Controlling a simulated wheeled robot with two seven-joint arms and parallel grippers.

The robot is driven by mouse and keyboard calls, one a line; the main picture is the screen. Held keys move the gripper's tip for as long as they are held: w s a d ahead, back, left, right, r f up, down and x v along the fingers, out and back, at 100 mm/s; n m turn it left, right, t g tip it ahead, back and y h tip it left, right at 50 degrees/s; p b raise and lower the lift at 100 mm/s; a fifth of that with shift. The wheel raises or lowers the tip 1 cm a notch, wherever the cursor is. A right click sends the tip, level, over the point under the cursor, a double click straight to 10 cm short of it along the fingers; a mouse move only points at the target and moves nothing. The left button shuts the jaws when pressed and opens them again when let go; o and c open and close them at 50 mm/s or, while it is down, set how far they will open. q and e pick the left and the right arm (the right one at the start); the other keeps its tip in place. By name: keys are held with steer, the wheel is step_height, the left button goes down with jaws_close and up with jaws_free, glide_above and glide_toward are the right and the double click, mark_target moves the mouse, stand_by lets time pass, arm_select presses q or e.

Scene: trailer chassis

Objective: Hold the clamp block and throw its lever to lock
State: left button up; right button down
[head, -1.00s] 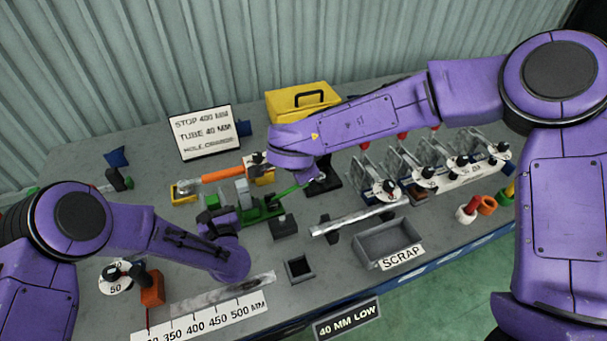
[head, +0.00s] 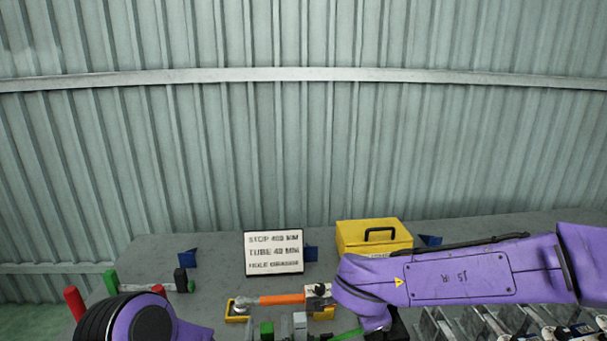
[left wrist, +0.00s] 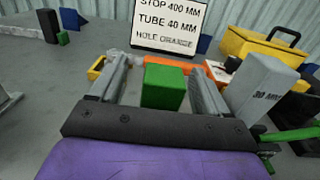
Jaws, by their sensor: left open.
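In the left wrist view my left gripper (left wrist: 158,95) is open, one grey finger on each side of a green block (left wrist: 163,86). I cannot tell if the fingers touch it. The green block (head: 267,329) also shows at the bottom edge of the head view. A green lever bar (left wrist: 292,136) runs off to the right in the left wrist view; part of it (head: 349,334) shows at the bottom of the head view. My right arm's wrist ends above this bar in the head view; its jaws are hidden or cut off.
A grey block marked 30 MM (left wrist: 262,85) stands right of my left gripper. Behind are an orange tube (head: 281,299), a sign (head: 273,253) and a yellow toolbox (head: 374,238).

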arm_select(q)
steer(key=s, duration=0.5)
steer(key=s+d+p, duration=0.1)
steer(key=s, duration=0.2)
steer(key=o, duration=0.4)
steer(key=shift+o, duration=0.2)
steer(key=s, duration=0.3)
steer(key=s+d, duration=0.1)
steer(key=s, duration=0.7)
steer(key=shift+d, duration=0.2)
steer(key=shift+s, duration=0.4)
